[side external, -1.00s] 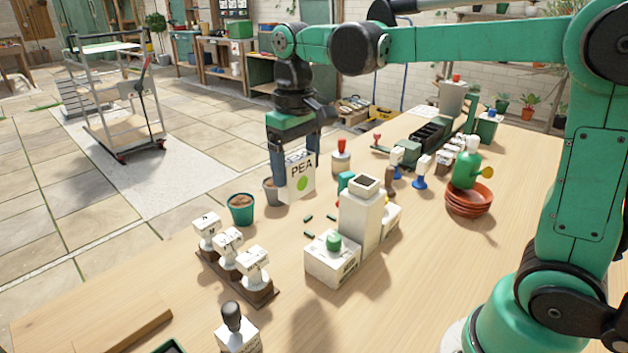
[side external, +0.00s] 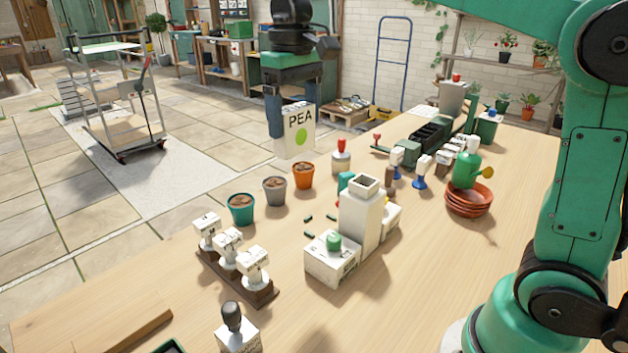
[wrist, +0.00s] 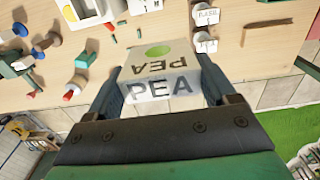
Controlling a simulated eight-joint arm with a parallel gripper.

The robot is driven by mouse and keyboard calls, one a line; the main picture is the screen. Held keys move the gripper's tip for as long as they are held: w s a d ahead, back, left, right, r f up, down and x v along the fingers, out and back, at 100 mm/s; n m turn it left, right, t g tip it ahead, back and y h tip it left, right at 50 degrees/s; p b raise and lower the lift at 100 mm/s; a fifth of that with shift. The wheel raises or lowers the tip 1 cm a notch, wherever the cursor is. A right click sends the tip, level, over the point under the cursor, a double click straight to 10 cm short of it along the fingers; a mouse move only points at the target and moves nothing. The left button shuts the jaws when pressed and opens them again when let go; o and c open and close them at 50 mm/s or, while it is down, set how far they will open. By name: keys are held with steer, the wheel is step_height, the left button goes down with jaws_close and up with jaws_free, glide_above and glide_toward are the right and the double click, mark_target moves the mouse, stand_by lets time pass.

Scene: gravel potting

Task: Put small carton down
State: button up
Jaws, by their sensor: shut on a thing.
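The small carton (side external: 299,133) is white, marked PEA with a green dot. My gripper (side external: 293,118) is shut on it, one finger on each side, and holds it upright. In the side external view the carton is up in the air, above and behind the row of pots. In the wrist view the carton (wrist: 165,80) sits between the two fingers of my gripper (wrist: 162,88), its PEA lettering facing the camera. The carton's underside and what lies straight below it cannot be told clearly.
Teal (side external: 241,209), grey (side external: 275,191) and terracotta (side external: 303,176) pots stand along the bench's far edge. A white dispenser tower (side external: 362,215) stands mid-bench, with small green pieces beside it. A rack of white-topped stamps (side external: 236,265) is in front. Bare wood (side external: 440,270) lies to the right.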

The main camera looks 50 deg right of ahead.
mark_target(295, 107)
step_height(295, 107, up, 3)
steer(key=shift+r, duration=0.1)
steer(key=s+d+m, duration=0.5)
steer(key=d+m, duration=0.1)
steer(key=d, duration=0.3)
steer(key=s+d+m, duration=0.4)
steer(key=d+m, duration=0.2)
steer(key=d, duration=0.3)
steer(key=s+d+m, duration=0.5)
steer(key=d+m, duration=0.1)
steer(key=d, duration=0.3)
step_height(295, 107, down, 25)
steer(key=shift+w+f, duration=0.1)
steer(key=shift+f, duration=0.15)
steer(key=o, duration=1.1)
